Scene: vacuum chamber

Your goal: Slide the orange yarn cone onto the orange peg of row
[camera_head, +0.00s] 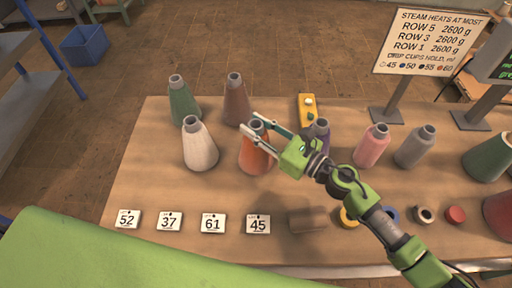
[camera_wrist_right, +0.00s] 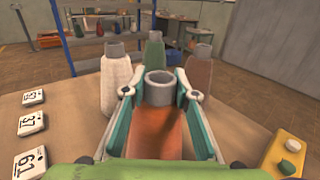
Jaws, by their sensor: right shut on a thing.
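The orange yarn cone (camera_head: 253,160) with a grey top stands on the wooden table in the head view. My right gripper (camera_head: 250,123) reaches in from the right and is shut on the cone near its top, one finger on each side. In the right wrist view the orange cone (camera_wrist_right: 155,135) sits between the two fingers, with its open grey tube end showing. The cone's base is partly hidden there. No orange peg or row of pegs shows in either view. My left gripper is not in view.
White (camera_head: 199,150), green (camera_head: 184,105) and brown (camera_head: 236,103) cones stand close left of and behind the orange one. Purple, pink (camera_head: 371,148) and grey (camera_head: 415,148) cones stand to the right. Number cards (camera_head: 212,223) line the front. A sign (camera_head: 431,42) stands at the back right.

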